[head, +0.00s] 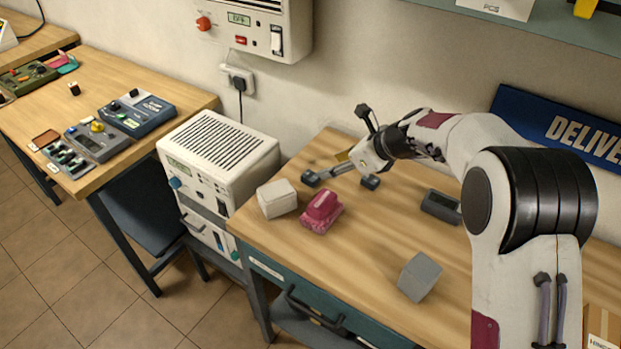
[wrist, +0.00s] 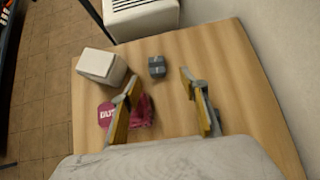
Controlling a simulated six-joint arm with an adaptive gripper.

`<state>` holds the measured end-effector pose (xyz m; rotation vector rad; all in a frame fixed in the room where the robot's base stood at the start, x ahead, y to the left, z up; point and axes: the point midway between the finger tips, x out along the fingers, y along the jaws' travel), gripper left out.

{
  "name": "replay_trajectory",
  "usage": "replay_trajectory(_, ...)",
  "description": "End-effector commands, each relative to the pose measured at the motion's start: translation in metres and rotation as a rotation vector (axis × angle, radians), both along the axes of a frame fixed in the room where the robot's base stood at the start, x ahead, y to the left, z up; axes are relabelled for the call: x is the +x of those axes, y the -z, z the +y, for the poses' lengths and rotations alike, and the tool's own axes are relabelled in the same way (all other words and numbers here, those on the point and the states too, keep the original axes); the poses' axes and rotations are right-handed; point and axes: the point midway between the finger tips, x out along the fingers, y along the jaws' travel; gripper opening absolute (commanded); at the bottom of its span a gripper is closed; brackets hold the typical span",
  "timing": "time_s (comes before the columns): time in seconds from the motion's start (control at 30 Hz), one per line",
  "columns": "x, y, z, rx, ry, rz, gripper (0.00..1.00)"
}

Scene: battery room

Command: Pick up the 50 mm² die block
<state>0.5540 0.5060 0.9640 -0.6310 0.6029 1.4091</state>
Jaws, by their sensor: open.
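A small dark grey block (wrist: 157,66) with a lighter band stands on the wooden bench ahead of my gripper in the wrist view. It looks like the die block, but I cannot read a size on it. In the head view a small dark block (head: 310,178) sits just left of my gripper (head: 342,172), near the white block. My gripper also shows in the wrist view (wrist: 160,88), open, with its yellow-sided fingers apart and nothing between the tips. The dark block lies beyond the tips. A dark piece at the gripper's right in the head view is unclear.
A white block (head: 277,198) and a magenta object (head: 322,211) stand close by; the left finger overlaps the magenta object in the wrist view (wrist: 145,112). A grey block (head: 420,277) and a dark device (head: 440,206) lie farther right. The wall is behind the bench.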

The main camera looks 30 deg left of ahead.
Motion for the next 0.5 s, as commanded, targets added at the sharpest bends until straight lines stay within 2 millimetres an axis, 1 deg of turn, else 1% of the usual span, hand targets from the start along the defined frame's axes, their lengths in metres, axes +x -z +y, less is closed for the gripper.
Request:
replay_trajectory(0.03, -0.0001, 0.0055, 0.0047, 0.003, 0.009, 0.015, 0.44)
replay_trajectory(0.2, -0.0004, 0.0127, 0.013, 0.014, 0.028, 0.041, 0.44)
replay_trajectory(0.5, -0.0005, 0.0131, 0.0136, 0.014, 0.03, 0.043, 0.44)
